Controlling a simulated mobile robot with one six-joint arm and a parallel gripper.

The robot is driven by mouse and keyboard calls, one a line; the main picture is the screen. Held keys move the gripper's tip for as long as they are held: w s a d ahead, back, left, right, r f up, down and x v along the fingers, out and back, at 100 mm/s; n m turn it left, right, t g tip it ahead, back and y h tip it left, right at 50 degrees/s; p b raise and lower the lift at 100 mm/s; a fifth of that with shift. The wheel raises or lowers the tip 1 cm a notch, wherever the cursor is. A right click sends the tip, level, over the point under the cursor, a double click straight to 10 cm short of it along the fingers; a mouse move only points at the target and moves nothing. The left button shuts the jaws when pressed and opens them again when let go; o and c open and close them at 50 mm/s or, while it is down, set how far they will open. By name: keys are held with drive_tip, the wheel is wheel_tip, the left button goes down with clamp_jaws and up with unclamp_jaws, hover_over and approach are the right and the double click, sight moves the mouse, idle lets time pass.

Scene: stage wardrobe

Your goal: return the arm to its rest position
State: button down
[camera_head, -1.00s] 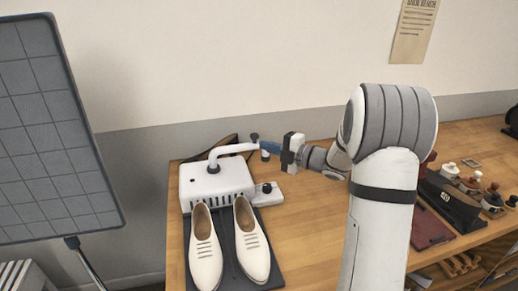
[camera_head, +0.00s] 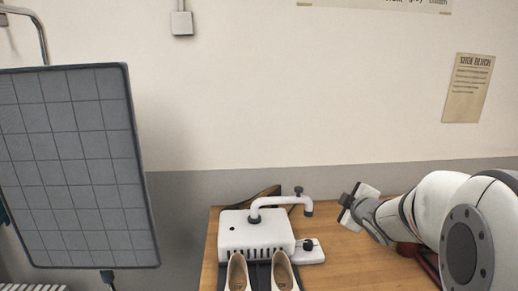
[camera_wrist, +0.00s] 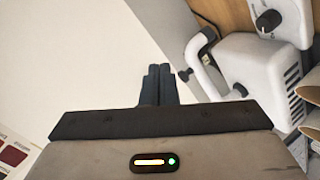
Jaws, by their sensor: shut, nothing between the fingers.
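My gripper (camera_head: 347,200) is at the right of the head view, raised over the wooden bench, to the right of the white machine (camera_head: 256,232) and apart from it. In the wrist view the two dark fingers (camera_wrist: 159,84) are together with nothing between them. The white machine with its bent pipe and dark knob also shows in the wrist view (camera_wrist: 250,60), to the right of the fingers. My arm bends in from the right edge of the head view.
A pair of cream shoes (camera_head: 284,275) stands in front of the machine. A gridded dark panel (camera_head: 80,165) stands at the left. A paper notice (camera_head: 467,88) hangs on the wall.

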drive_tip(key=s+a+f+m+g, duration=0.2)
drive_tip(key=s+a+m+g, duration=0.1)
drive_tip(key=s, duration=0.6)
drive_tip(key=s+a+f+m+g, duration=0.3)
drive_tip(key=s+m+g, duration=0.1)
drive_tip(key=s, duration=0.6)
drive_tip(key=s+a+f+m+g, duration=0.3)
drive_tip(key=s+m+g, duration=0.1)
drive_tip(key=s, duration=0.6)
drive_tip(key=shift+s+m, duration=0.25)
drive_tip(key=shift+m, duration=0.45)
